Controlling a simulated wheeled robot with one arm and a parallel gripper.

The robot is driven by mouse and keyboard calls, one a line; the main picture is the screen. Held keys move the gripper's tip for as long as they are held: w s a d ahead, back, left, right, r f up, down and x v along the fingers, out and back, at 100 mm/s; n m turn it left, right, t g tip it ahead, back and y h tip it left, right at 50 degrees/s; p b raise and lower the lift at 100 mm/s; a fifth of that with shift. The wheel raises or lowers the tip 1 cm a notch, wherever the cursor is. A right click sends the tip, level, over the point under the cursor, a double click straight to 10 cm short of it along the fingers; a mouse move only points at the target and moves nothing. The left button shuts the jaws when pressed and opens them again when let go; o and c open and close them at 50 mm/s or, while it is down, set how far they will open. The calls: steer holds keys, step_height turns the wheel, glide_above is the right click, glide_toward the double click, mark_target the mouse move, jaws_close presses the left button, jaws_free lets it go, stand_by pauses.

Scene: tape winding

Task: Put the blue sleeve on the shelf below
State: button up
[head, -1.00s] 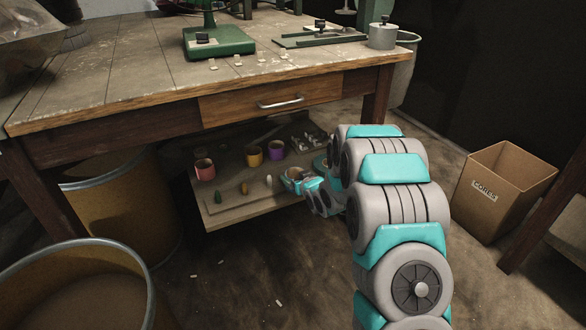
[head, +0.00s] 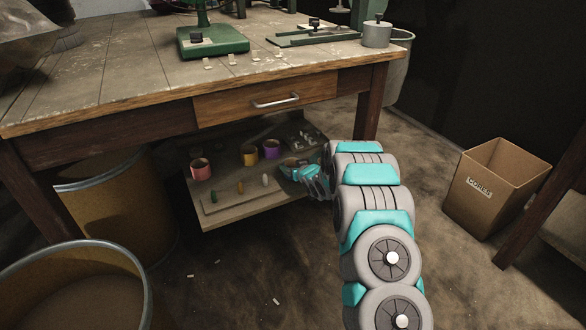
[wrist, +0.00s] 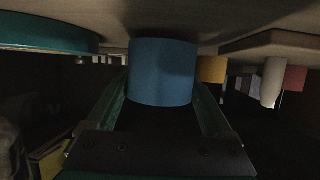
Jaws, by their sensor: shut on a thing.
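The blue sleeve (wrist: 163,72) fills the middle of the wrist view, held between the two fingers of my gripper (wrist: 164,100). The wrist picture is upside down, with the shelf surface (wrist: 122,22) along its top. The sleeve's end looks to be at or very near that surface; exact contact cannot be told. In the head view, my gripper (head: 298,170) is over the right part of the low shelf (head: 255,211) under the bench. My arm and gripper mostly hide the sleeve there.
On the shelf stand red (head: 201,170), yellow (head: 249,155) and purple (head: 271,149) sleeves, left of my gripper. A board (head: 221,204) with small pegs lies in front of them. The workbench (head: 120,85) and its drawer (head: 262,98) are overhead. A cardboard box (head: 500,185) stands right.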

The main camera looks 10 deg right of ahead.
steer(key=shift+f, duration=0.35)
steer(key=shift+f, duration=0.15)
steer(key=o, duration=1.1)
steer(key=shift+c, duration=0.2)
